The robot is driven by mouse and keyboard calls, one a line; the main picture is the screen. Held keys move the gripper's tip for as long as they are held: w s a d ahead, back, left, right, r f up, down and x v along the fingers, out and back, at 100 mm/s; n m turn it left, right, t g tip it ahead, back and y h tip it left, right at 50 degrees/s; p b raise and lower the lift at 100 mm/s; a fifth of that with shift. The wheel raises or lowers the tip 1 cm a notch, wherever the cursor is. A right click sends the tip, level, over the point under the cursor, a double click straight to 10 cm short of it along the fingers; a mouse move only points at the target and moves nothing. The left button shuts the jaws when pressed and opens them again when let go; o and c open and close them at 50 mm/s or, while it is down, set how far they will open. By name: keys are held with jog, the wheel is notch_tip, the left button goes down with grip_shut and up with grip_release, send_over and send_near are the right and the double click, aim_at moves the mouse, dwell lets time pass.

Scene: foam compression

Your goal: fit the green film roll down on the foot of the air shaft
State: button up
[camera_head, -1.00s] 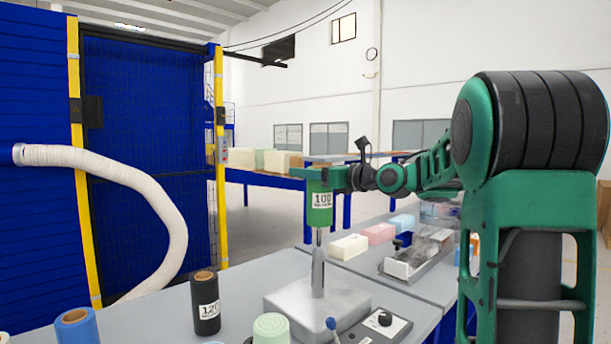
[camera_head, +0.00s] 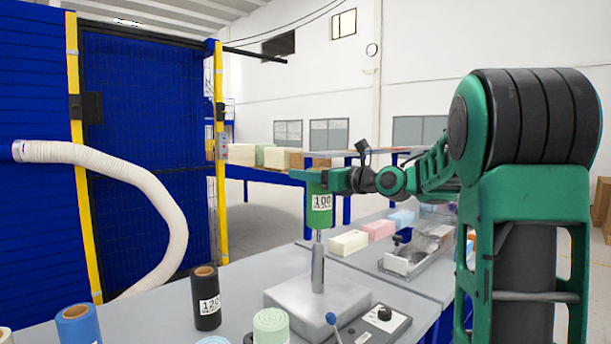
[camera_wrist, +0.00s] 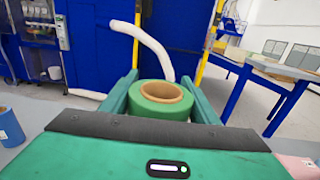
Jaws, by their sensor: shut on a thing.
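The green film roll (camera_head: 320,208) is upright, with a white label reading 100, above the grey base of the air shaft (camera_head: 317,265). It also shows in the wrist view (camera_wrist: 160,110), with its brown core open at the top. My gripper (camera_head: 322,180) is shut on the roll from the right, one finger on each side. The shaft's thin upper part meets the roll's underside in the head view, its top hidden there. I cannot tell how far it is inside the core. Below the roll, the thin part and the thicker foot are bare.
A black roll (camera_head: 206,300) labelled 120, a blue roll (camera_head: 78,326) and a pale green roll (camera_head: 271,327) stand near the front. A control box (camera_head: 384,322) with a knob sits right of the shaft base. Foam blocks (camera_head: 378,230) lie behind.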

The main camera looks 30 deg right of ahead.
jog(key=shift+f, duration=1.3)
